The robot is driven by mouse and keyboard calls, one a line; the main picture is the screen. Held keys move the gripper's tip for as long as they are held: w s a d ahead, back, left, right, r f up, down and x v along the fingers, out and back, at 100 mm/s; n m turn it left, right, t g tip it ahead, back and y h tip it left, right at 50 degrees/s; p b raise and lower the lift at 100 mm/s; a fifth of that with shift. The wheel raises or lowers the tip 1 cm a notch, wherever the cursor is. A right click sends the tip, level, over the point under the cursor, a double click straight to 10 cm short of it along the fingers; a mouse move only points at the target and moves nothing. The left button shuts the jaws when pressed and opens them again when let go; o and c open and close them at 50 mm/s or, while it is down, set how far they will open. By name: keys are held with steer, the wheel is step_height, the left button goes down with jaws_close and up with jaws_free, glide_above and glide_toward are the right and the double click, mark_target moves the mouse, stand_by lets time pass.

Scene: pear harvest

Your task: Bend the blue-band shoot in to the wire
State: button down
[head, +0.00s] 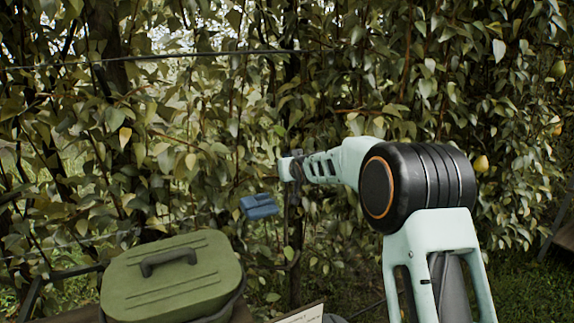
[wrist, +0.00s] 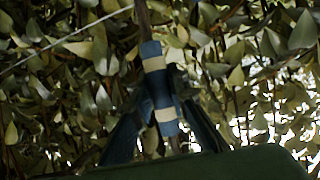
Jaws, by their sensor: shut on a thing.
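The shoot (wrist: 158,88) with blue and cream bands runs up the middle of the wrist view, leaning slightly. My gripper (wrist: 163,112) has a dark finger on each side of its banded part and is shut on it. The shoot cannot be made out there. A thin wire (head: 150,58) crosses the upper left of the head view. A thin pale line, likely a wire (wrist: 70,35), slants up toward the shoot in the wrist view.
Dense foliage (head: 330,90) fills the background close behind my gripper. A green lidded box (head: 205,262) with a dark handle stands at lower left. A yellow pear (head: 481,164) hangs at right. A pale card (head: 302,315) shows at the bottom edge.

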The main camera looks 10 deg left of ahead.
steer(key=shift+a+r, duration=0.1)
steer(key=shift+r, duration=0.15)
steer(key=c, duration=2.3)
jaws_free()
steer(key=shift+w, duration=0.1)
steer(key=o, duration=0.5)
steer(key=shift+w+a+f, duration=0.1)
steer(key=shift+w+f, duration=0.05)
steer(key=shift+f, duration=0.05)
steer(key=v, duration=1.2)
